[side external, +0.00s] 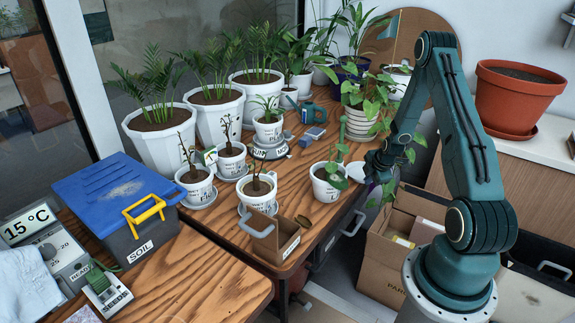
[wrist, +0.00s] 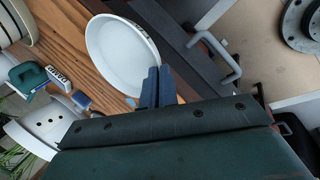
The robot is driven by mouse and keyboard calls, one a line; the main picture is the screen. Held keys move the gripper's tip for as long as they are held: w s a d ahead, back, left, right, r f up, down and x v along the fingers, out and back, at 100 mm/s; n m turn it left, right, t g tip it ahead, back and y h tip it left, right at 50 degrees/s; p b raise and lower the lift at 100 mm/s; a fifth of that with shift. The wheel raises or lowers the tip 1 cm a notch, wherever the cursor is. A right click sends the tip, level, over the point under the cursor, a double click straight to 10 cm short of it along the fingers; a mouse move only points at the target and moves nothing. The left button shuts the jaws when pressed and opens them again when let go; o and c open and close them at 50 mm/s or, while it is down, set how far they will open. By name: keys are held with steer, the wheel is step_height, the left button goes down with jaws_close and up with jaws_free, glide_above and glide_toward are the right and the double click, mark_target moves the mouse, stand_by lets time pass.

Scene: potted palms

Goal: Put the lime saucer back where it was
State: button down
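A white saucer (wrist: 122,55) fills the upper middle of the wrist view, with small dark lettering on its right rim that I cannot read. It also shows as a pale disc (side external: 357,172) at the table's right edge in the side view. My gripper (wrist: 159,86) has its two blue fingers close together at the saucer's near rim and looks shut on it. In the side view my gripper (side external: 374,168) is partly hidden by leaves and my arm. Whether the saucer touches the table is unclear.
The wooden table (side external: 225,240) holds several white pots on saucers. A pot (side external: 325,188) with a trailing plant stands left of the saucer. An open brown box (side external: 275,238) is at the front edge. A drawer handle (wrist: 215,55) and a cardboard box (side external: 385,262) lie beyond the edge.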

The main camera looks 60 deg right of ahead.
steer(key=c, duration=1.7)
jaws_free()
steer(key=shift+f, duration=0.1)
steer(key=v, duration=1.3)
steer(key=shift+s+r, duration=0.2)
steer(key=shift+r, duration=0.1)
